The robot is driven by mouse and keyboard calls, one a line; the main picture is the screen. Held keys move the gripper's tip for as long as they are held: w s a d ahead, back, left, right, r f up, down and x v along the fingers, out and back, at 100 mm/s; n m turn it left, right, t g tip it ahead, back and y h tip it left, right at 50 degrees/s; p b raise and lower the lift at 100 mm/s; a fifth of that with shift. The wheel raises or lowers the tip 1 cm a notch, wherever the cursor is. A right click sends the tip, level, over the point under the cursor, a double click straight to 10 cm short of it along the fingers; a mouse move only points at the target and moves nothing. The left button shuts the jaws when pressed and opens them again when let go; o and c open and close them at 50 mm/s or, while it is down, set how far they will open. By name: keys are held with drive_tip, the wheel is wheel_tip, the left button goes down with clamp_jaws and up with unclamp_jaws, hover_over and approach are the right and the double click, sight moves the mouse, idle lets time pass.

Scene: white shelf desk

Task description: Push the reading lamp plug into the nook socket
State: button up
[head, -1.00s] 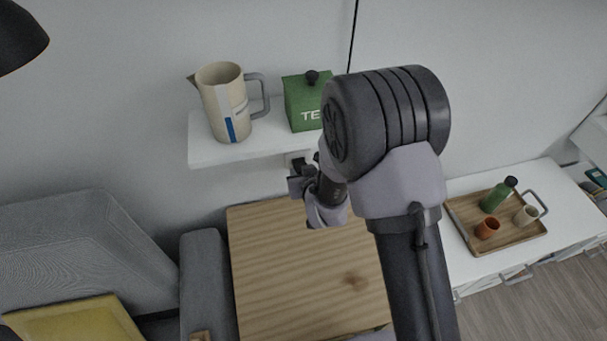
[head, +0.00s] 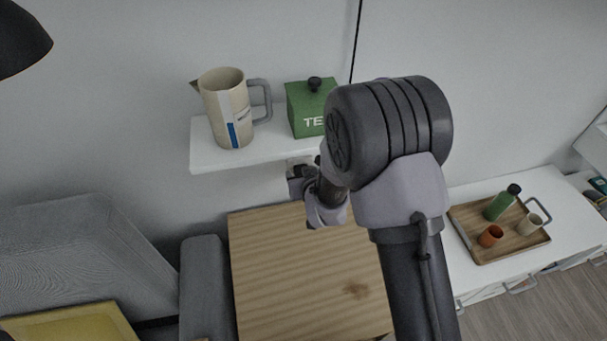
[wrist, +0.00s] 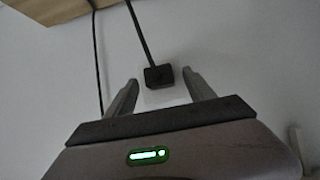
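The black plug (wrist: 159,77) with its dark cord shows in the wrist view, against a whitish patch on the wall that may be the socket plate. My gripper (wrist: 160,78) is open, with one fingertip on each side of the plug and a gap on both sides. In the head view my gripper (head: 299,187) is close to the wall, under the shelf. A pale socket plate (head: 292,162) shows just above it, partly hidden, with something dark in front. How deep the plug sits cannot be told.
A white shelf (head: 205,156) above my gripper holds a cream pitcher (head: 228,110) and a green tea box (head: 308,105). A wooden table (head: 290,270) lies below. A grey sofa (head: 90,250) stands left; a tray (head: 480,250) with a bottle and cups is at right.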

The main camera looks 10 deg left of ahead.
drive_tip(key=p+v, duration=1.3)
drive_tip(key=v, duration=0.4)
drive_tip(key=shift+s, duration=0.25)
drive_tip(key=shift+d, duration=0.1)
